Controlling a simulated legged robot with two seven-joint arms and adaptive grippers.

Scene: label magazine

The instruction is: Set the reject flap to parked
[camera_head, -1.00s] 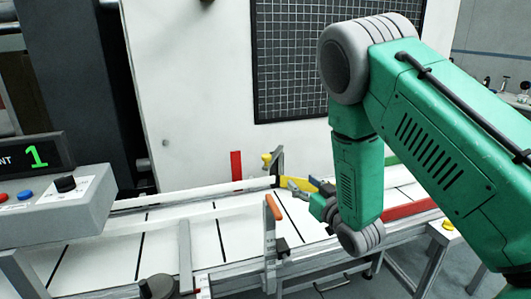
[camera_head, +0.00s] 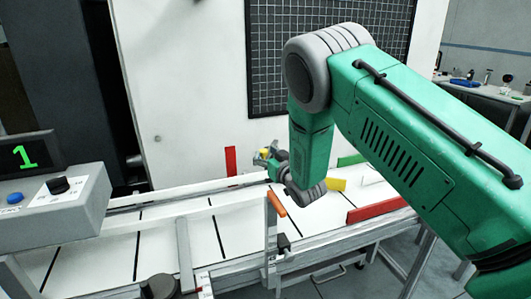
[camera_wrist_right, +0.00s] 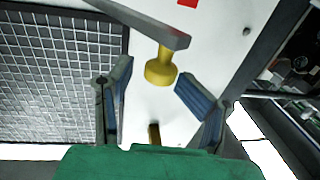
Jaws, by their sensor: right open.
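The reject flap shows as a yellow panel (camera_head: 336,184) over the white conveyor, partly hidden behind my right arm. A yellow knob (camera_head: 264,153) on a grey lever stands by the conveyor's far rail; I take it for the flap's handle. My right gripper (camera_head: 272,158) is at this knob, mostly hidden by its own wrist. In the right wrist view, its blue-padded fingers are open, with the yellow knob (camera_wrist_right: 160,70) near the gap between the fingertips. The grey lever (camera_wrist_right: 145,22) runs above the knob. I cannot tell whether they touch. My left gripper is out of view.
A red upright strip (camera_head: 231,162) stands left of the knob, a green strip (camera_head: 350,160) right. An orange-handled lever (camera_head: 276,204) stands at the near rail. A red guide (camera_head: 376,209) lies right. A control box (camera_head: 60,208) and display reading 1 (camera_head: 25,155) are left.

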